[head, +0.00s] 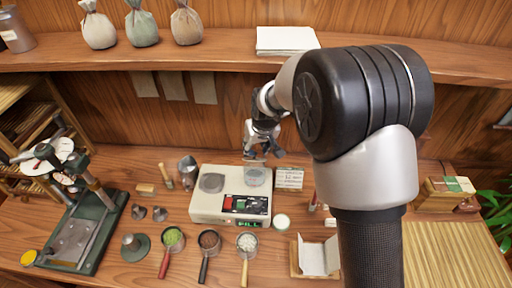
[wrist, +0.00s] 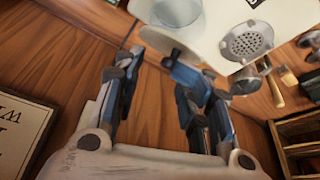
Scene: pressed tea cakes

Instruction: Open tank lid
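The white machine (head: 206,208) stands on the counter, with a dark panel and a green "FILL" readout on its front. Its clear round tank (head: 257,177) is at the back right of its top; the tank also shows at the top of the wrist view (wrist: 182,14). My gripper (head: 262,157) hangs just above and behind the tank. In the wrist view my gripper (wrist: 158,75) has its fingers apart with nothing between them. My arm covers part of the head view.
A perforated round outlet (wrist: 247,42) is beside the tank. Cups with coloured handles, including one with green contents (head: 171,238), stand in front of the machine. A green-based press (head: 75,240) stands at left.

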